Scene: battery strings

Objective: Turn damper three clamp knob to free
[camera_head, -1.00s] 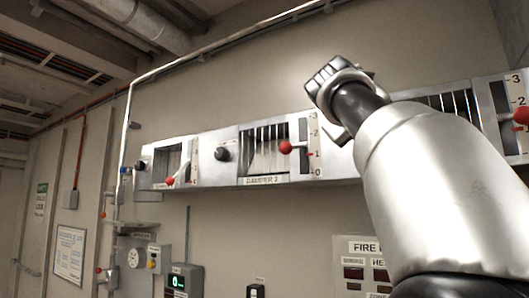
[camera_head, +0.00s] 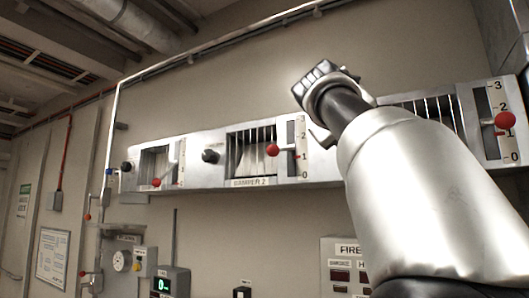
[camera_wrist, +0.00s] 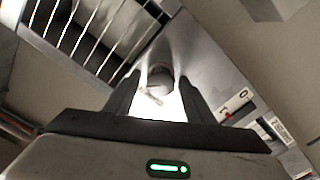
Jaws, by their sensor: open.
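In the wrist view, a round dark clamp knob (camera_wrist: 160,76) with a pale pointer mark stands on the metal panel beside a barred opening. It lies ahead of and between the two fingers of my gripper (camera_wrist: 158,88), which are spread apart. I cannot tell how far in front of the fingertips it is. In the head view, the damper three panel (camera_head: 487,100) is at the right, with a red ball lever (camera_head: 505,120) beside a 0 to 3 scale. My arm hides its clamp knob there.
Damper two (camera_head: 255,182) has its own black knob (camera_head: 210,156) and red ball lever (camera_head: 272,149) left of my arm. Another damper panel (camera_head: 155,168) is farther left. A fire panel (camera_head: 345,265) is below. The wall above the dampers is clear apart from a conduit.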

